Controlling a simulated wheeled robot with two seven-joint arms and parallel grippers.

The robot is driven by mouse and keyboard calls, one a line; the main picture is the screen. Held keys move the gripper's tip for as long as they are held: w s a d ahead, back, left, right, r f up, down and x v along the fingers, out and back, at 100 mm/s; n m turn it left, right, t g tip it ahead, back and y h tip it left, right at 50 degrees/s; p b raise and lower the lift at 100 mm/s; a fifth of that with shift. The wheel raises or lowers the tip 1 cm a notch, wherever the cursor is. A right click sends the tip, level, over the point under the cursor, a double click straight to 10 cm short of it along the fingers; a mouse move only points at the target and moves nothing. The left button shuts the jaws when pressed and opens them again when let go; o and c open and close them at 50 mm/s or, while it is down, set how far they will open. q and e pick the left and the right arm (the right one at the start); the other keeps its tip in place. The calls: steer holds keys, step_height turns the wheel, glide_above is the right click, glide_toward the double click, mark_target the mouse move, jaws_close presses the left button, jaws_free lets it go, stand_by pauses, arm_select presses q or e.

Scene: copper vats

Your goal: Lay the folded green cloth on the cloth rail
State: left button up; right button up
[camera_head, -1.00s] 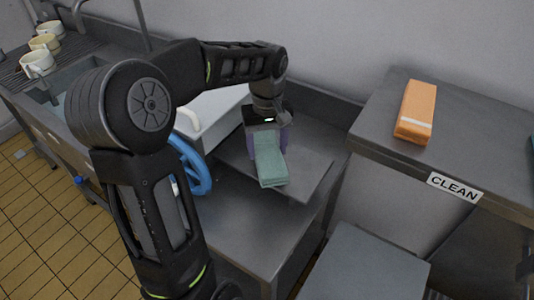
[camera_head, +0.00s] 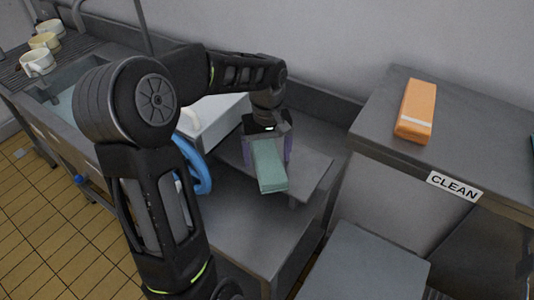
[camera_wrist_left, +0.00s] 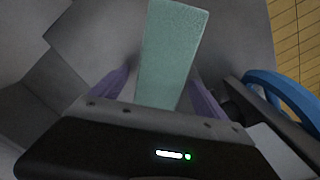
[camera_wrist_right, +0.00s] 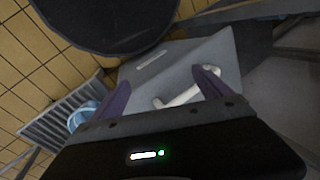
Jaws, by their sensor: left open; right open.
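The folded green cloth (camera_head: 269,168) is a pale green flat block above a grey raised shelf (camera_head: 312,172); I cannot tell if it rests on it. My left gripper (camera_head: 268,150) is open around the cloth's back end, one purple finger on each side. In the left wrist view the cloth (camera_wrist_left: 168,50) runs between the fingers (camera_wrist_left: 162,92), with gaps beside it. My right gripper (camera_wrist_right: 162,90) is open and empty in its wrist view, and outside the head view. I cannot make out a cloth rail.
A blue ring-shaped wheel (camera_head: 198,168) and a white box (camera_head: 212,120) are left of the cloth. An orange block (camera_head: 416,111) lies on the right counter (camera_head: 375,125), above the "CLEAN" label (camera_head: 454,187). Cups (camera_head: 38,63) stand far left. A light grey surface (camera_head: 365,268) is clear in front.

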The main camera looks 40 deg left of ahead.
mark_target(267, 155)
arm_select(q)
steer(key=shift+r, duration=0.1)
step_height(267, 155, up, 12)
stand_by(0.5)
steer(key=shift+o, duration=0.4)
